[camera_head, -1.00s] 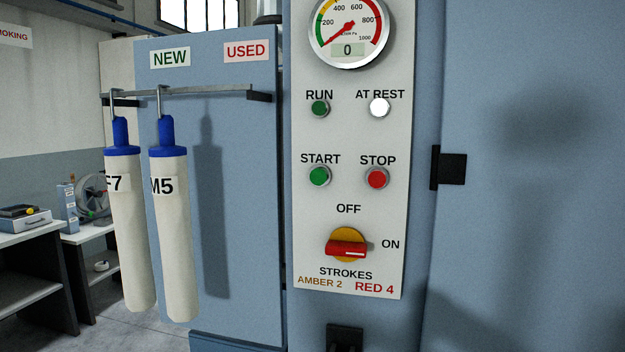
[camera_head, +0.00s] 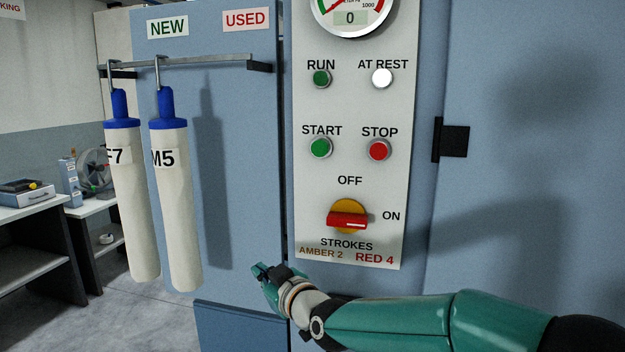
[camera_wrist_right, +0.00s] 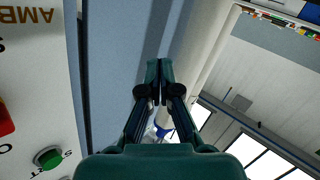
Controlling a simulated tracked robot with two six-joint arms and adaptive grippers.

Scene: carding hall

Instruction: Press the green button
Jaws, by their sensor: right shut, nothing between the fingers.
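The control panel (camera_head: 395,110) carries a green START button (camera_head: 320,147), left of the red STOP button (camera_head: 380,149). A second green round fitting, marked RUN (camera_head: 321,79), sits above START. In the right wrist view the START button (camera_wrist_right: 47,158) shows at the lower left, upside down. My right gripper (camera_head: 259,270) is shut and empty, below and left of the panel's lower left corner, apart from the button. Its closed fingertips (camera_wrist_right: 158,70) show in the right wrist view, pointing away from the panel. My left gripper is not in view.
A red-handled rotary switch (camera_head: 348,217) sits low on the panel, its handle horizontal towards ON. The AT REST lamp (camera_head: 382,78) is white. The gauge (camera_head: 350,14) reads 0. Two white bags (camera_head: 177,220) hang from a rail (camera_head: 200,63) at left. A black latch (camera_head: 453,140) juts out at right.

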